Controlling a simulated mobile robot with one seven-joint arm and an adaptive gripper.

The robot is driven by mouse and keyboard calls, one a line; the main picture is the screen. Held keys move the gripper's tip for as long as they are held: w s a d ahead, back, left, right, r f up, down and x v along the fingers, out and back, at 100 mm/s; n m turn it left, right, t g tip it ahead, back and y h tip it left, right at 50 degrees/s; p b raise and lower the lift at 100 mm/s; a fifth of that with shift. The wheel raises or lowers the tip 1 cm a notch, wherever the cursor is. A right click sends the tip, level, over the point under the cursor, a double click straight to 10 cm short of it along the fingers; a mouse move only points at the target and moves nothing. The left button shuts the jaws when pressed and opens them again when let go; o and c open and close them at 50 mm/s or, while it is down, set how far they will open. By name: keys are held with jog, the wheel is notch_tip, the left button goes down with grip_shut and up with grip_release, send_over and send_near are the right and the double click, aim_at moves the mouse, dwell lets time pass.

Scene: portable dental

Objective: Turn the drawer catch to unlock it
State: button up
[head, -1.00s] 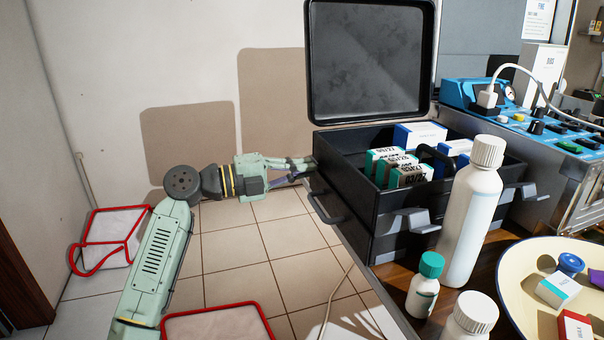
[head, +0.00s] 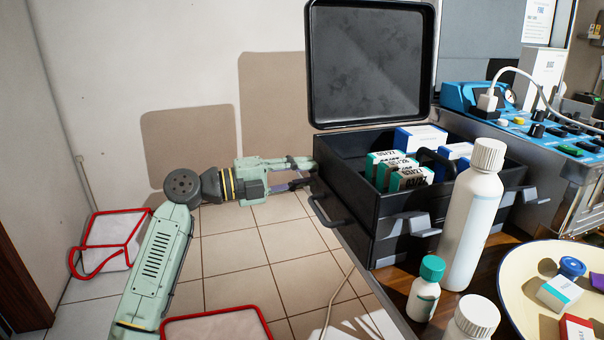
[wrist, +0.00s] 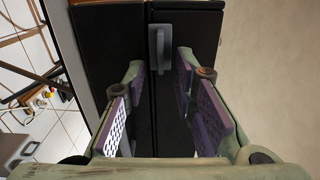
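The black case (head: 340,185) stands on the table with its lid (head: 370,65) raised. My gripper (head: 303,174) reaches its left side from the left, with the fingertips close to the wall. In the wrist view my gripper (wrist: 158,85) is open, its two padded fingers apart with nothing held. A grey upright catch (wrist: 157,55) sits across or beside the seam between two black panels, roughly between and just beyond the fingertips. I cannot tell whether a finger touches it. The catch is hidden in the head view.
A dark handle (head: 330,212) sticks out from the case near my gripper. A tall white bottle (head: 472,215), a green-capped bottle (head: 425,290) and a cream plate (head: 525,275) stand at the right. Red-framed bins (head: 108,240) stand on the tiled floor at the left.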

jog(key=v, duration=1.2)
